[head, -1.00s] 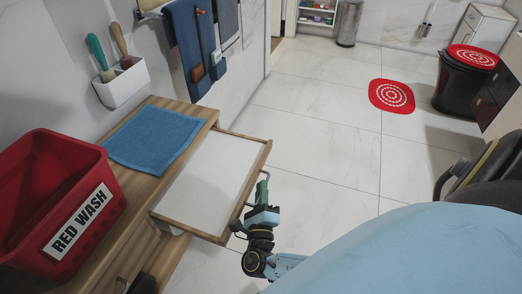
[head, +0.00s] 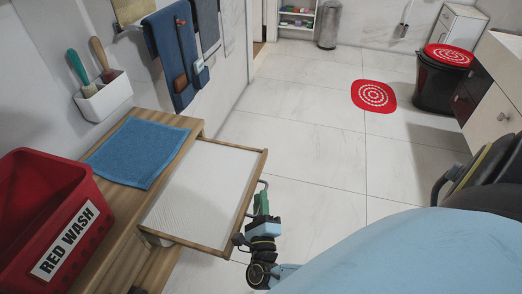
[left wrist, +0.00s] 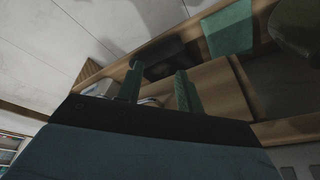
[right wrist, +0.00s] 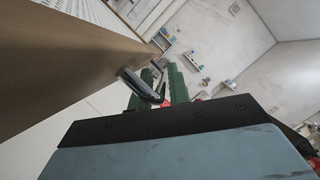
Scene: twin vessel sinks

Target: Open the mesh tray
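The mesh tray (head: 197,195), a shallow wood-framed tray with a pale mesh bottom, is pulled well out of the wooden cabinet's side in the head view. Its metal bar handle (right wrist: 138,84) runs along the front edge. My right gripper (head: 262,202) is at this handle; in the right wrist view its green fingers (right wrist: 160,88) are on either side of the bar, closed on it.
A red bin (head: 50,220) labelled RED WASH and a blue cloth (head: 138,151) lie on the wooden cabinet top (head: 120,215). A white wall holder (head: 103,96) holds two handled tools. Open tiled floor (head: 300,150) lies right of the tray. A black chair (head: 490,180) is at right.

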